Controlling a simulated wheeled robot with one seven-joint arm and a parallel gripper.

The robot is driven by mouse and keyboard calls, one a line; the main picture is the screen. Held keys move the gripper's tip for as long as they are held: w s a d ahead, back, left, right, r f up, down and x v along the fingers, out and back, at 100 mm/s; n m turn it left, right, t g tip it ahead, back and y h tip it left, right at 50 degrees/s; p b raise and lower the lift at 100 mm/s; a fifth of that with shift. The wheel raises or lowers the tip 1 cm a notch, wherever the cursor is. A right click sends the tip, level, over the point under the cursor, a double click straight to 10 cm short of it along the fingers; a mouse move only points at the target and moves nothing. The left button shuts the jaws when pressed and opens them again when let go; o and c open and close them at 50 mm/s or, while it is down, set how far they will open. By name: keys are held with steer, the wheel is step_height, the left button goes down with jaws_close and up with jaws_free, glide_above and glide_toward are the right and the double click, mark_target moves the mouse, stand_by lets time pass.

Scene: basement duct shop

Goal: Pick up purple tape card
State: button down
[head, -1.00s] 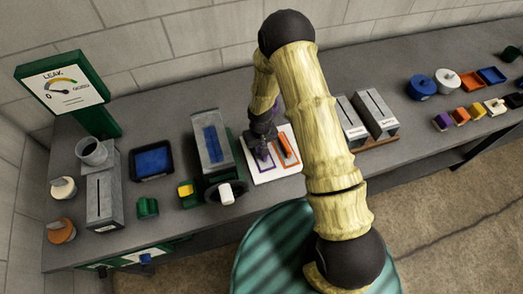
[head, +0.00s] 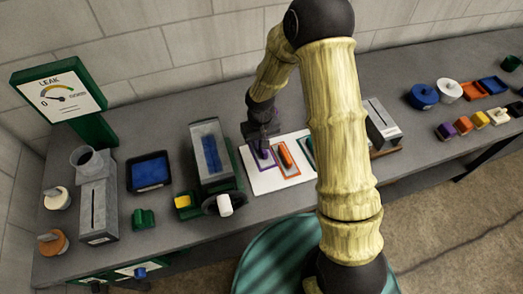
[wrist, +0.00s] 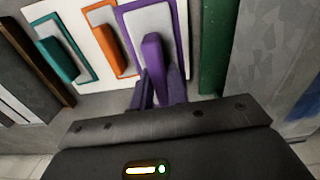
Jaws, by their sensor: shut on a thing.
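The purple tape card shows in the wrist view as a light grey card with a purple border (wrist: 124,22) and a raised purple grip (wrist: 153,56). In the head view its purple border (head: 267,168) sits at the left of the white board (head: 262,186). My gripper (head: 262,150) is over it, with its fingers (wrist: 158,88) closed on the near end of the purple grip. The card looks flat against the board; I cannot tell any gap. The fingers partly hide the card in the head view.
An orange card (head: 286,158) and a teal card (head: 307,147) sit to the right on the same board. A grey machine with a blue strip (head: 209,152) and a green base stands close on the left. A grey slotted box (head: 381,123) stands to the right.

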steer(key=shift+r, duration=0.5)
steer(key=c, duration=1.9)
jaws_free()
jaws_close()
steer(key=w+d+r+m+b, duration=0.2)
steer(key=w+d+m, duration=0.5)
steer(key=d, duration=0.6)
steer(key=shift+w+d+r, duration=0.2)
steer(key=shift+w+d, duration=0.2)
steer(key=shift+w, duration=0.2)
